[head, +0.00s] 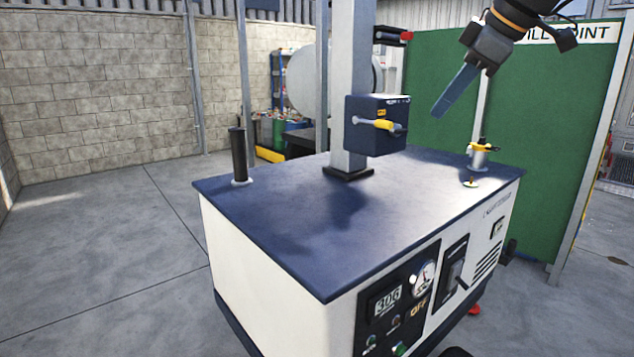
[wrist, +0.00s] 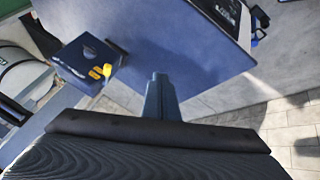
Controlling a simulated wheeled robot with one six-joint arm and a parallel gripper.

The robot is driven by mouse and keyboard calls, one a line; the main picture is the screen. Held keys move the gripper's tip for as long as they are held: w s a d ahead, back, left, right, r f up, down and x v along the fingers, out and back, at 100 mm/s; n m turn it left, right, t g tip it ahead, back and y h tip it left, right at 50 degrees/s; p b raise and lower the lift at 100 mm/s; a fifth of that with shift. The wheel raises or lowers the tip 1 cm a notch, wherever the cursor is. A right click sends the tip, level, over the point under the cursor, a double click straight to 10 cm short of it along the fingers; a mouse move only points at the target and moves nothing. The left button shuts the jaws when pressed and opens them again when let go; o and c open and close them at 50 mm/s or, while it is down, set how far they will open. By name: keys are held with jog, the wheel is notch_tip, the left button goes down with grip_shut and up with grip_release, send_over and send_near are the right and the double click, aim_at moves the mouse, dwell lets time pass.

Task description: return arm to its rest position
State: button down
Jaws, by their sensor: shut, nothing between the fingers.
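My gripper (head: 440,108) hangs from the arm at the upper right of the head view, pointing down and to the left. Its blue-grey fingers are together with nothing between them. It is in the air above the right rear of the white cart with the dark blue top (head: 290,230), apart from it. In the wrist view the shut fingers (wrist: 160,88) point over the blue top (wrist: 185,45).
A grey post with a dark blue box and yellow handle (head: 378,125) stands on the cart, left of my gripper. A yellow-handled valve (head: 482,150) is at the cart's right rear. A green panel (head: 545,130) stands behind. Open floor (head: 110,260) lies left.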

jog(key=s+a+f+m+g+h, duration=0.1)
jog(key=s+f+m+g, duration=0.2)
jog(key=f, duration=0.7)
jog(key=s+a+f+m, duration=0.1)
jog(key=s+f+m, duration=0.25)
jog(key=f, duration=0.55)
jog(key=s+a+f+m+g+h, duration=0.1)
jog(key=s+f+m+g, duration=0.2)
jog(key=f, duration=0.7)
jog(key=s+f+m+h+p, duration=0.1)
jog(key=s+f+m, duration=0.2)
jog(key=s+f, duration=0.6)
jog(key=shift+s+a+g, duration=0.3)
jog(key=shift+s+a, duration=0.05)
jog(key=shift+s, duration=0.5)
